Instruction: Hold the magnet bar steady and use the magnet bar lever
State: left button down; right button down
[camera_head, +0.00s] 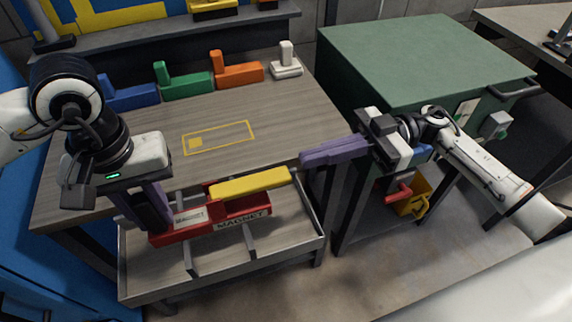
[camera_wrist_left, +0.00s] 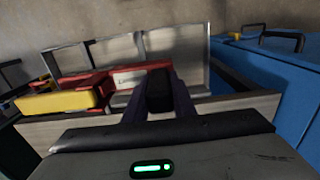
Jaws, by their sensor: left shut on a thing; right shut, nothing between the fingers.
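The red magnet bar (camera_head: 238,207) with "MAGNET" labels lies in the open drawer below the tabletop. Its yellow lever (camera_head: 250,184) points right; it also shows in the left wrist view (camera_wrist_left: 58,102). My left gripper (camera_head: 150,212) reaches down to the bar's left end, its purple fingers shut on the bar's black end grip (camera_wrist_left: 158,90). They hide part of that end. My right gripper (camera_head: 304,160) is shut and empty, its purple fingers pointing left. In the head view its tips appear just right of the lever's free end; contact cannot be told.
The open drawer (camera_head: 290,262) has metal dividers. Blue (camera_head: 133,97), green (camera_head: 186,82), orange (camera_head: 237,71) and white (camera_head: 286,68) blocks line the back of the wooden table (camera_head: 185,117). A green cabinet (camera_head: 425,60) stands right. The table's middle is clear.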

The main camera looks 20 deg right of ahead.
jog(key=d, duration=0.7)
jog(key=shift+a, duration=0.1)
pick_arm(q)
jog(key=c, duration=1.4)
grip_release()
jog(key=shift+r, duration=0.15)
notch_tip(320, 180, up, 12)
jog(key=shift+f, duration=0.1)
